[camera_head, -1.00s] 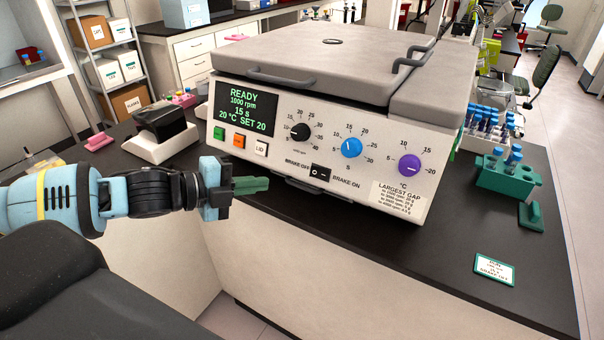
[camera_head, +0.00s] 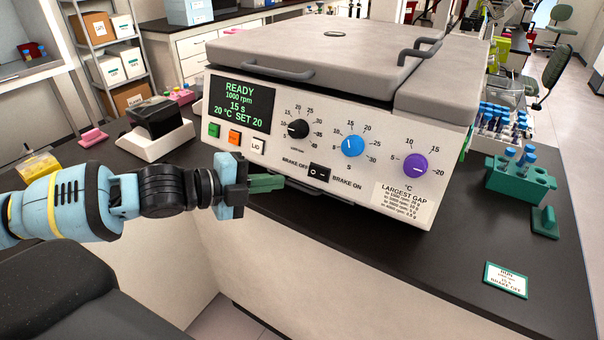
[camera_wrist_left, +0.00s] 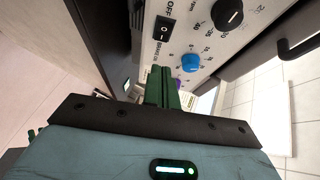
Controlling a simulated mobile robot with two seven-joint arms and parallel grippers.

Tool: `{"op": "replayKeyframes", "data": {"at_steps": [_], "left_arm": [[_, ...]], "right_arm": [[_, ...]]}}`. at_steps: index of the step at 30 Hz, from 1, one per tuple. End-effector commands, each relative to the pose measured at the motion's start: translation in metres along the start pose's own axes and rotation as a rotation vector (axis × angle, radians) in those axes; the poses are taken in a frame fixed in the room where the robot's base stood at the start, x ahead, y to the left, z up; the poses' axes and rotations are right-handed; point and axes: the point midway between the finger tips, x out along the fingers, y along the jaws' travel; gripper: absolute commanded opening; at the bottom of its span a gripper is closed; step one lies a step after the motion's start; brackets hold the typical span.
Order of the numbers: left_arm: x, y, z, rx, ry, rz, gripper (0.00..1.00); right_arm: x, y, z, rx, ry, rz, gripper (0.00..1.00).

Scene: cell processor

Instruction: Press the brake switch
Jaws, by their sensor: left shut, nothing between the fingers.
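The brake switch (camera_head: 319,172) is a small black rocker low on the front panel of the white centrifuge (camera_head: 360,203), between the labels BRAKE OFF and BRAKE ON. It also shows in the left wrist view (camera_wrist_left: 163,28), with its O and I marks. My left gripper (camera_head: 282,182) has green fingers, shut and empty. In the head view the fingertips are left of the switch and a little below it. In the wrist view the fingers (camera_wrist_left: 162,92) point toward the panel, with the switch beyond their tips; they look apart from it. My right gripper is not in view.
Black, blue (camera_head: 353,146) and purple (camera_head: 415,164) knobs sit above the switch. Green, orange and LID buttons (camera_head: 257,147) are near the fingers. A green tube rack (camera_head: 520,182) and a small card (camera_head: 506,280) lie to the right on the dark bench.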

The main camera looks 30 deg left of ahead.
Motion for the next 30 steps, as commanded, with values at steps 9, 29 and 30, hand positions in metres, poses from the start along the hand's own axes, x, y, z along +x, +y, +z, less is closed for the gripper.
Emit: {"op": "replayKeyframes", "data": {"at_steps": [9,29,30], "left_arm": [[0.041,-0.002,0.000,-0.003,0.002,-0.004,0.00],[0.082,0.000,0.028,0.001,0.001,0.000,0.00],[0.082,0.000,0.028,0.001,0.001,0.000,0.00]], "right_arm": [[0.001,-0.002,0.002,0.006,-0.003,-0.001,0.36],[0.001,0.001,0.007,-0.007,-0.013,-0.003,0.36],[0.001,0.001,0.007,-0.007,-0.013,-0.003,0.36]]}}
